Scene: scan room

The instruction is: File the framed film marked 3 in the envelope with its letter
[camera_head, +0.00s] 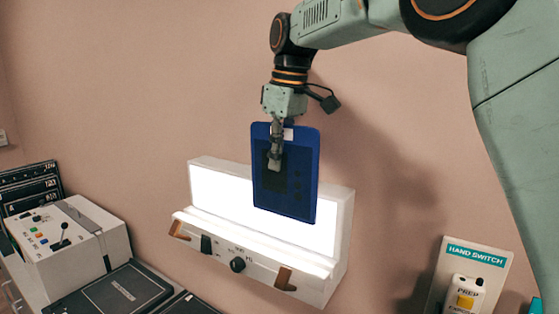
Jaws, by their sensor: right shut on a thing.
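A blue framed film (301,190) hangs upright in front of the lit viewing box (199,167). My right gripper (275,158) comes down from above and is shut on the film's upper left part. The film has a dark panel and a small white label at its top edge. I cannot read a number on it. The film covers part of the bright screen. I see no envelope in this view. My left gripper is not in view.
A control console (62,250) with a lever and coloured buttons stands at the left, with dark flat panels (110,293) beside it. A hand switch holder (480,254) is at the lower right.

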